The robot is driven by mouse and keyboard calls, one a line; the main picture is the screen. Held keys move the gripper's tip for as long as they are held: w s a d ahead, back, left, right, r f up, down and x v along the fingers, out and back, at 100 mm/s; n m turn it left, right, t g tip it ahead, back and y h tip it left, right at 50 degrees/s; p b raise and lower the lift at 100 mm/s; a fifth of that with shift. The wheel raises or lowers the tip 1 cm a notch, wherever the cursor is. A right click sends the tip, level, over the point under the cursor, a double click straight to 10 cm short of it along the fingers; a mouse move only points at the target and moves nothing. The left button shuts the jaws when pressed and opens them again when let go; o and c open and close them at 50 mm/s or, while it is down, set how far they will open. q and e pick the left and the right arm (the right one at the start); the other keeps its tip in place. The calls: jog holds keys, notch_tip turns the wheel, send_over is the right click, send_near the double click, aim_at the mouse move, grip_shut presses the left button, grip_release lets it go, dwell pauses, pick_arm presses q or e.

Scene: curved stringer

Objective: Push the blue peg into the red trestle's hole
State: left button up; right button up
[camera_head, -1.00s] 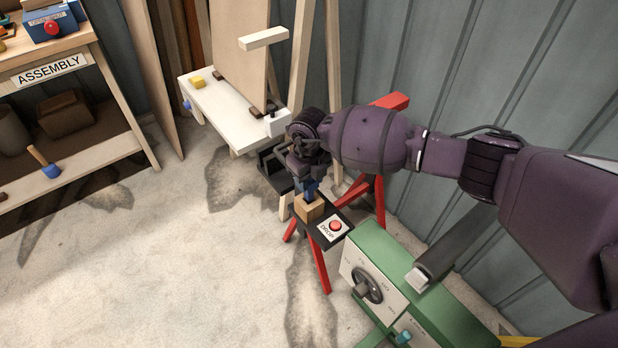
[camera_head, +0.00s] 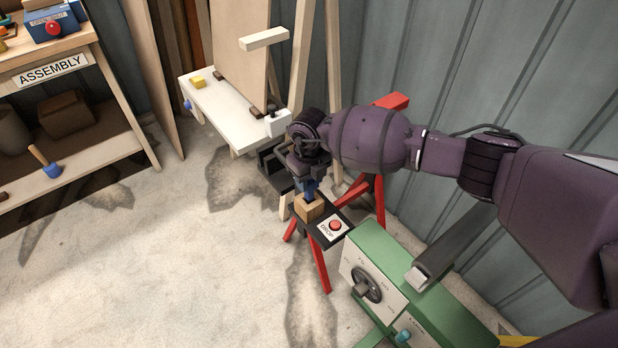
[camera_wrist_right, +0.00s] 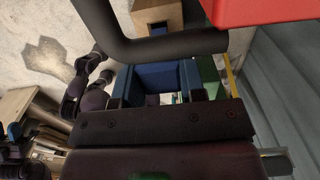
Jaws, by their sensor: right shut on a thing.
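My right gripper (camera_head: 306,182) is just above a wooden block (camera_head: 309,209) by the red trestle and points down. Its jaws (camera_wrist_right: 157,92) are shut on the blue peg (camera_wrist_right: 157,76), which shows between the fingers in the right wrist view. In the head view, blue shows just above the wooden block, but I cannot tell peg from fingers there. The red trestle (camera_head: 319,264) has splayed red legs, and a red beam end (camera_head: 392,102) shows behind my arm. My right arm hides much of the trestle, and I cannot see its hole. My left gripper is not in view.
A black plate with a red DROP button (camera_head: 336,226) is beside the wooden block. A green machine (camera_head: 385,262) with a dial stands close at the front right. A white bench (camera_head: 233,108) is behind left, and a grey wall (camera_head: 470,60) stands at right.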

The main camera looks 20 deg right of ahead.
aim_at(310, 193)
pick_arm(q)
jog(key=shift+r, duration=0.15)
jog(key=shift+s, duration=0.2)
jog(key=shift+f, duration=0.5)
pick_arm(e)
jog(key=shift+f, duration=1)
pick_arm(q)
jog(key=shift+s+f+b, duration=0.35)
jog(key=shift+b, duration=0.05)
pick_arm(e)
jog(key=shift+f, duration=0.5)
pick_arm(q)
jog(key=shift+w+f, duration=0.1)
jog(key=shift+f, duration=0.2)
pick_arm(e)
jog(key=shift+f, duration=0.75)
pick_arm(q)
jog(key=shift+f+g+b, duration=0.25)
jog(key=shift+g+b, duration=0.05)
jog(key=shift+b, duration=0.05)
pick_arm(e)
jog(key=shift+f, duration=0.4)
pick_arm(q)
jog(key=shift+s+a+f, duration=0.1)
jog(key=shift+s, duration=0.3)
pick_arm(e)
jog(key=o, duration=1)
jog(key=shift+d+f, duration=0.1)
